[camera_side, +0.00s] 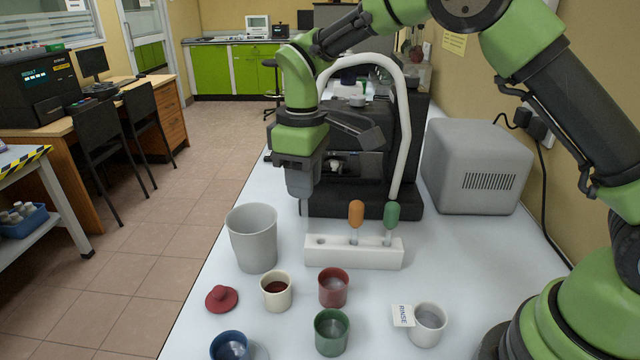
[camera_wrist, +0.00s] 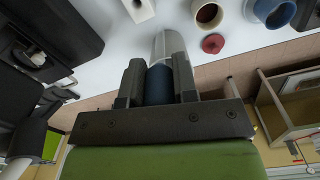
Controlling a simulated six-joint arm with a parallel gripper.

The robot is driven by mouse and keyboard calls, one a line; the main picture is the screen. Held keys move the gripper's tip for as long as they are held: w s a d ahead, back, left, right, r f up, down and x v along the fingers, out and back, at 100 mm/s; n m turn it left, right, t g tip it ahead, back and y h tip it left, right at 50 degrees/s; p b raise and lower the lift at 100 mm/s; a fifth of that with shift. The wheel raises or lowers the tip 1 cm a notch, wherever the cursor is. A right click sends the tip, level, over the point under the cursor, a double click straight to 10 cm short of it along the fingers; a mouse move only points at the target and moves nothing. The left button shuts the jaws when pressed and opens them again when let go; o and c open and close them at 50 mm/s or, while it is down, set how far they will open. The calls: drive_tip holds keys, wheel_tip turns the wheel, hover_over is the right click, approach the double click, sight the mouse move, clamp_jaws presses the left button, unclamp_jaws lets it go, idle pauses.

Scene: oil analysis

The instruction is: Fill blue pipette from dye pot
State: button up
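My gripper (camera_side: 303,195) hangs in the air behind the white rack and the tall grey cup. In the wrist view its fingers (camera_wrist: 160,85) are closed around the blue pipette's bulb (camera_wrist: 158,86). In the side view only a short tip shows below the fingers; the bulb is hidden. A cream pot (camera_side: 276,290) holding dark red-brown liquid, apparently the dye pot, stands open in front of the grey cup. It also shows in the wrist view (camera_wrist: 208,15). The gripper is well apart from it.
The grey cup (camera_side: 252,238) and white rack (camera_side: 353,254), with orange (camera_side: 356,213) and green (camera_side: 392,211) pipettes, stand between. Red (camera_side: 334,287), green (camera_side: 332,331) and blue (camera_side: 230,346) pots, a red lid (camera_side: 222,298) and a rinse pot (camera_side: 428,325) are nearby.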

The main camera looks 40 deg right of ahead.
drive_tip(key=s+a+f+n, duration=0.2)
drive_tip(key=a+f+n, duration=0.1)
drive_tip(key=a, duration=0.5)
drive_tip(key=shift+f+n, duration=0.4)
drive_tip(key=shift+n, duration=0.2)
drive_tip(key=shift+s, duration=0.1)
drive_tip(key=c, duration=0.4)
drive_tip(key=shift+f, duration=0.1)
drive_tip(key=shift+f, duration=1)
drive_tip(key=shift+f, duration=0.1)
